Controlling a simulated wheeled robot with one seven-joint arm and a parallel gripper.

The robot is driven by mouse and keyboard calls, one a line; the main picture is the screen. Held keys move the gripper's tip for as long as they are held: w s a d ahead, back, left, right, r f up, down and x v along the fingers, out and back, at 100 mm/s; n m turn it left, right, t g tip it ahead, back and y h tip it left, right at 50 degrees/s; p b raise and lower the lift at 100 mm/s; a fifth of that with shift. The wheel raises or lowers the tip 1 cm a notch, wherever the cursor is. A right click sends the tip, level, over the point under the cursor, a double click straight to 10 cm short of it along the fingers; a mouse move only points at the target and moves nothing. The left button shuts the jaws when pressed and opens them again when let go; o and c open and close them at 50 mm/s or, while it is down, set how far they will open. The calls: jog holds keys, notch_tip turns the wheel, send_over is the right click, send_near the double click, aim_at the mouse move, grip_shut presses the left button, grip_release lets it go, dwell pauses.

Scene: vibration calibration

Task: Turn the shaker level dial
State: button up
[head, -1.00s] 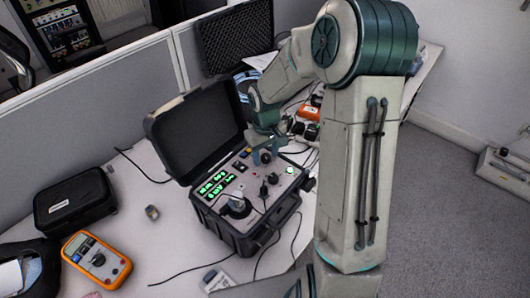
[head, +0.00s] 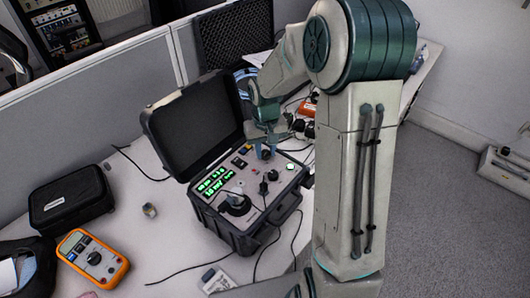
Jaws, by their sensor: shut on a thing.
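The open black case (head: 240,236) with a grey control panel stands on the white bench, its foam-lined lid (head: 192,125) raised behind. The panel carries green-lit displays (head: 215,180), a large black round part (head: 235,204) at front left, and smaller knobs (head: 263,188). My gripper (head: 265,152) reaches down to the panel's far edge. Its blue fingers are closed around a small dark dial (head: 265,156), which they partly hide. The dial's markings and pointer are too small to read.
An orange multimeter (head: 92,260) and a black zip case (head: 70,200) lie to the left. A small metal block (head: 149,210) sits on clear bench between. Black cables run around the case. A grey partition (head: 100,100) stands behind.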

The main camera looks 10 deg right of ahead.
aim_at(266, 153)
jog(key=m+b, duration=0.2)
jog(key=m, duration=0.3)
jog(key=shift+m, duration=0.3)
jog(key=shift+m+b, duration=0.7)
jog(key=shift+m, duration=1.5)
jog(key=o, duration=1)
notch_tip(266, 153, up, 14)
jog(key=shift+s+f, duration=0.1)
